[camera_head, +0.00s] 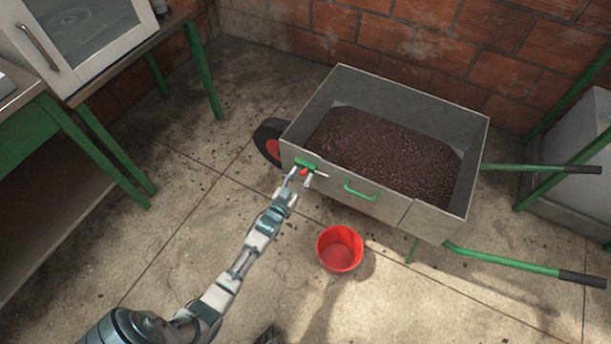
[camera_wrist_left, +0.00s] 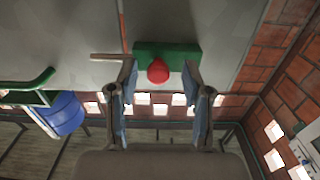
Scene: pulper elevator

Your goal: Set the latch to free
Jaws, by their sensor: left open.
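The latch is a green block (camera_head: 306,164) with a red knob (camera_head: 304,171) and a pale rod (camera_head: 320,175), on the side wall of the grey cart (camera_head: 410,211). In the left wrist view the green block (camera_wrist_left: 185,56) and the red knob (camera_wrist_left: 158,72) sit straight ahead, with the rod (camera_wrist_left: 105,57) sticking out to the left. My left gripper (camera_head: 298,179) is open at the latch. In the left wrist view its fingers (camera_wrist_left: 160,88) stand on either side of the knob; I cannot tell whether they touch it. My right gripper is not in view.
The cart holds dark reddish-brown material (camera_head: 385,150) and has a green handle (camera_head: 361,191) on its side. A red bucket (camera_head: 339,250) stands on the floor below. A green-framed table (camera_head: 40,110) is at the left. A brick wall (camera_head: 430,40) is behind.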

